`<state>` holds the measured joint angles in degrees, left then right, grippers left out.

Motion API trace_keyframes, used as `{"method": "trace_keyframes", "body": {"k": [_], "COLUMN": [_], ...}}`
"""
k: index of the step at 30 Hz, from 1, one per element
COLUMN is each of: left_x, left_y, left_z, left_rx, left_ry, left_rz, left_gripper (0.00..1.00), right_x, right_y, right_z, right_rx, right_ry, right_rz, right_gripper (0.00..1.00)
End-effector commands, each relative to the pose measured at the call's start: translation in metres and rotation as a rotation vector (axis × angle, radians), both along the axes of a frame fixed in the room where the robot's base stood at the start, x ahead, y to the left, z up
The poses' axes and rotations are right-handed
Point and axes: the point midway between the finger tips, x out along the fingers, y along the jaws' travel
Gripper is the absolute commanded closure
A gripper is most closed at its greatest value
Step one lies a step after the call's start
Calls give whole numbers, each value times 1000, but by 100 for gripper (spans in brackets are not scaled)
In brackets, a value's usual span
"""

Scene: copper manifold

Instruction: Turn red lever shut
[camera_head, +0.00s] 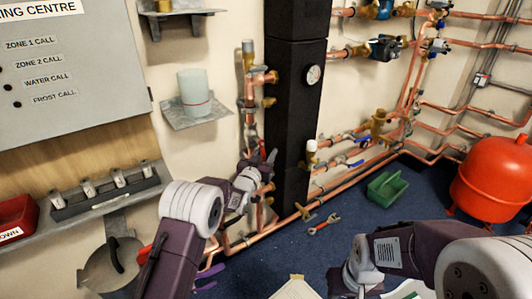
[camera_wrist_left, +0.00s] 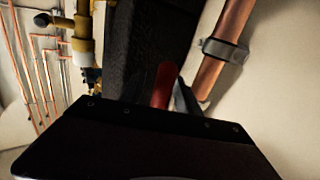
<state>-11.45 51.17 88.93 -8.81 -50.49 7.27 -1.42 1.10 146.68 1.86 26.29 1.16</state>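The red lever (camera_wrist_left: 163,85) shows in the left wrist view beside a black column, its lower part hidden behind my gripper's dark body. In the head view I cannot pick it out clearly near the copper pipes, where my gripper blocks the sight. My left gripper (camera_head: 261,158) is at those pipes, left of the black column; its two dark fingertips appear spread apart. In the wrist view one grey finger (camera_wrist_left: 187,98) stands just right of the red lever; I cannot tell whether they touch. My right arm is at the lower right, its fingers not visible.
The black column (camera_head: 291,100) with a gauge (camera_head: 313,75) stands right of the left gripper. Copper pipes and valves run along the wall. A shelf with a white cup (camera_head: 195,92) is at left. A green tray (camera_head: 386,188), a wrench (camera_head: 324,223) and a red tank (camera_head: 495,178) are on the blue floor.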

Motion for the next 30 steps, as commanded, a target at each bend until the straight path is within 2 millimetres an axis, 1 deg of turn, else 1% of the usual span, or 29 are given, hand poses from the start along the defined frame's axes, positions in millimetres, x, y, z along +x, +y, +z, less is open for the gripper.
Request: {"method": "trace_keyframes", "body": {"k": [2, 3, 5, 6, 7, 30], "left_x": [0, 0, 0, 0, 0, 0], "left_y": [0, 0, 0, 0, 0, 0], "left_z": [0, 0, 0, 0, 0, 0], "left_rx": [0, 0, 0, 0, 0, 0], "left_ry": [0, 1, 1, 1, 1, 1], "left_rz": [0, 0, 0, 0, 0, 0], "left_gripper": [61, 64, 81, 92, 100, 100], "right_x": [0, 0, 0, 0, 0, 0], "right_y": [0, 0, 0, 0, 0, 0], "right_z": [0, 0, 0, 0, 0, 0], "right_rx": [0, 0, 0, 0, 0, 0], "right_ry": [0, 0, 0, 0, 0, 0], "right_rz": [0, 0, 0, 0, 0, 0], "right_gripper": [64, 64, 64, 64, 64, 64]}}
